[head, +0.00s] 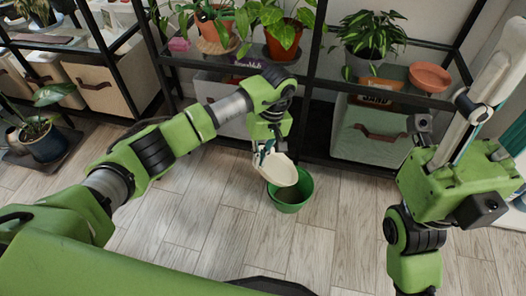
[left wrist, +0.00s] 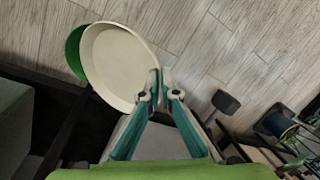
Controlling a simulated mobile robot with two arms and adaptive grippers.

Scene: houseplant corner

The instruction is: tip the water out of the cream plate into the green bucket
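The cream plate (head: 277,172) is held at its rim by my left gripper (head: 264,152). In the head view it looks tilted, its low side toward the lower right, over the green bucket (head: 289,205). The bucket stands on the floor, its inside partly hidden by the plate. In the left wrist view the fingertips (left wrist: 160,88) are closed on the rim of the plate (left wrist: 115,62); I cannot make out water on its pale surface. A strip of the bucket (left wrist: 74,52) shows behind the plate. My right gripper (head: 490,95) is raised at the right, its fingertips not clear.
A black shelf rack behind holds several potted plants, a terracotta saucer (head: 430,77) and a sand box (head: 378,97). A storage bin (head: 370,135) sits on its lower level. A dark pot with a plant (head: 45,140) stands at left. The wooden floor around the bucket is clear.

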